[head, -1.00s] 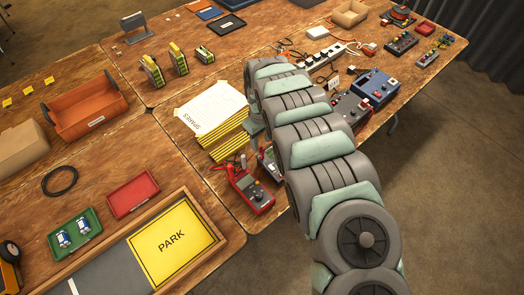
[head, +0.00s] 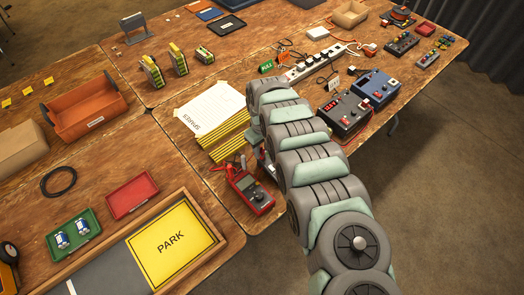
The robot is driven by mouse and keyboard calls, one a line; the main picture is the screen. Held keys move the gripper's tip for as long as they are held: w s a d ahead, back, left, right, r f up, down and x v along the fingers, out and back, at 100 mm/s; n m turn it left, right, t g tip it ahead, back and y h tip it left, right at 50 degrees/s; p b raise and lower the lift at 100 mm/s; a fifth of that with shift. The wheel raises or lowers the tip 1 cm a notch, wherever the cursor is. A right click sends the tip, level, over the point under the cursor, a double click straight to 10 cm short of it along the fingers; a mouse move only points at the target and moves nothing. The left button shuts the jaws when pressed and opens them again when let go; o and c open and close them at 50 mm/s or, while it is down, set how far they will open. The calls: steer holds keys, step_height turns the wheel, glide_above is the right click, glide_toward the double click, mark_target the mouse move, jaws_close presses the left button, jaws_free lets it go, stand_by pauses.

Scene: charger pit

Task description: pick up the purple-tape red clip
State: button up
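I cannot make out a red clip with purple tape in the head view. A red multimeter (head: 250,192) lies near the front edge of the table, with thin red leads (head: 226,168) beside its top left. These leads are too small to show any tape. My arm reaches in from the lower right across the middle of the table. My gripper is hidden behind my arm links, so its fingers and anything between them do not show.
A yellow PARK pad (head: 172,243) and a red tray (head: 132,195) lie at lower left.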

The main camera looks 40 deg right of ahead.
mark_target(262, 148)
jaws_close()
stand_by(0.3)
step_height(262, 148, up, 20)
steer(key=p, duration=0.5)
